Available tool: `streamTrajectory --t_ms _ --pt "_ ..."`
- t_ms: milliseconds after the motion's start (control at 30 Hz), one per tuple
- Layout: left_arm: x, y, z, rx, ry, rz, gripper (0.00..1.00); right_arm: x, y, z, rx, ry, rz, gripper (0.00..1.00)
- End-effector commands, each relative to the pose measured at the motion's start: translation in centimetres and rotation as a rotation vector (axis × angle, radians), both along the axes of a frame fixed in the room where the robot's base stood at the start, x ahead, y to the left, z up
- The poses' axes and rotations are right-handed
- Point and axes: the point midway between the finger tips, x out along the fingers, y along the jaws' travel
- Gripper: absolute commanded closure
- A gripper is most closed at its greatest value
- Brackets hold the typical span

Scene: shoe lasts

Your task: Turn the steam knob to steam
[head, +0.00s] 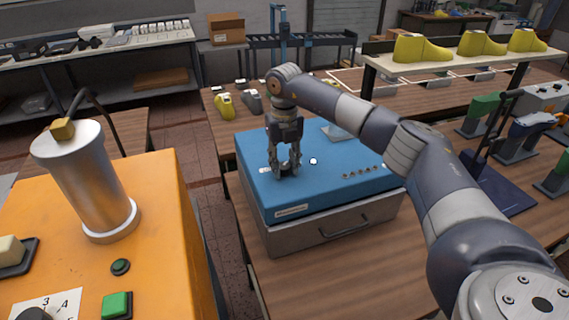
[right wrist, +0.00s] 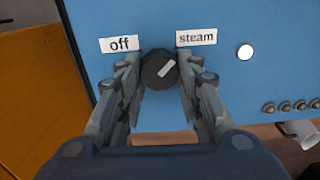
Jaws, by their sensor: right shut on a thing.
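The steam knob (right wrist: 157,71) is a round black knob with a pale pointer mark. It sits on the blue top of a machine (head: 335,170), between an "off" label (right wrist: 120,44) and a "steam" label (right wrist: 196,37). The pointer slants up and right, toward the "steam" label. My right gripper (head: 285,172) reaches down onto the blue top. In the right wrist view its fingers are closed on both sides of the knob. My left gripper is not in view.
A white round light (right wrist: 245,52) and a row of small metal buttons (right wrist: 291,107) are right of the knob. An orange machine (head: 165,225) with a metal cylinder (head: 88,185) stands at the left. Yellow shoe lasts (head: 420,48) stand on a shelf behind.

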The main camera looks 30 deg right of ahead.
Motion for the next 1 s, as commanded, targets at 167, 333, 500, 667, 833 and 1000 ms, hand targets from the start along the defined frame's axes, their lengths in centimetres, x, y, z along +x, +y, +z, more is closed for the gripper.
streamTrajectory --t_ms 167,333,500,667,833,1000 --pt "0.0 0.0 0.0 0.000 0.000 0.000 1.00 0.1 -0.1 0.1 0.000 -0.005 -0.003 0.91" --pt "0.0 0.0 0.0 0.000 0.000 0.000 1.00 0.1 -0.1 0.1 0.000 -0.004 -0.002 0.47" --pt "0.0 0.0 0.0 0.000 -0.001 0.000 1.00 0.1 0.0 0.1 0.000 -0.002 -0.001 0.47" --pt "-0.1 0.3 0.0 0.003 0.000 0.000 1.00 0.1 0.0 0.2 0.000 -0.002 -0.001 0.47" --pt "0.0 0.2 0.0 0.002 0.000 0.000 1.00 0.1 0.0 2.3 0.001 -0.005 0.000 0.47" --pt "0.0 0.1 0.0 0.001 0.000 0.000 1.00 0.2 0.0 5.9 0.000 -0.007 -0.001 0.47"
